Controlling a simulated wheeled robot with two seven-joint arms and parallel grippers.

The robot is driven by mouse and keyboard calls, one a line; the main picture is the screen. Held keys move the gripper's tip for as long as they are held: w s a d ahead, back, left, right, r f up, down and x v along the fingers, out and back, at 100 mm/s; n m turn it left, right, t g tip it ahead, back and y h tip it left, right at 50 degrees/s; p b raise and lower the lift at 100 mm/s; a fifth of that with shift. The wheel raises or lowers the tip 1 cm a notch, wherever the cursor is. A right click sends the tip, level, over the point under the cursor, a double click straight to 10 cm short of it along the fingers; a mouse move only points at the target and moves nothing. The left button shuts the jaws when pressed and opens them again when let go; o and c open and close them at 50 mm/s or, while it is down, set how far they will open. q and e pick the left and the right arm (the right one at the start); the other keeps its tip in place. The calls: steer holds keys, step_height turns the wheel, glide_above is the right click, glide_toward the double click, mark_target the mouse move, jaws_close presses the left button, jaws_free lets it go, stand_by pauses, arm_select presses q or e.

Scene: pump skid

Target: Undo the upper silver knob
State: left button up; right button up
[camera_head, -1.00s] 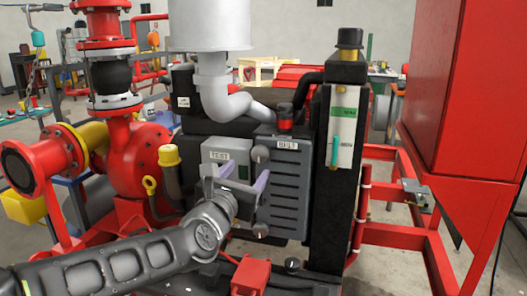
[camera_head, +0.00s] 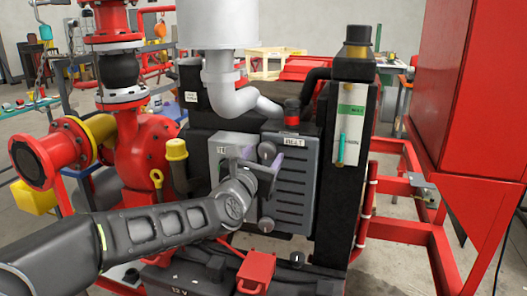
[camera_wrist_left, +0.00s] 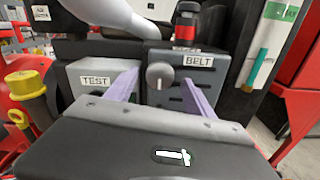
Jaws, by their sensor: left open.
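The upper silver knob (camera_head: 267,151) is a small round grey knob at the top left of the grey slatted belt cover (camera_head: 293,185). In the left wrist view it shows as a grey knob with a raised bar (camera_wrist_left: 160,75), left of the BELT label (camera_wrist_left: 198,60). My left gripper (camera_head: 262,163) is open, its two purple-grey fingers pointing at the cover. In the left wrist view the knob shows between the fingers, apart from both; I cannot tell whether the tips reach around it. My right gripper is not in view.
A lower silver knob (camera_head: 266,225) sits on the cover's lower left. A grey TEST box (camera_wrist_left: 95,78) stands to the left. A grey pipe (camera_head: 230,95) and a red cap (camera_head: 292,112) are above. A black panel (camera_head: 345,190) stands right.

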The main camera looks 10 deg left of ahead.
arm_select(q)
steer(key=shift+w, duration=0.5)
steer(key=shift+c, duration=0.2)
jaws_close()
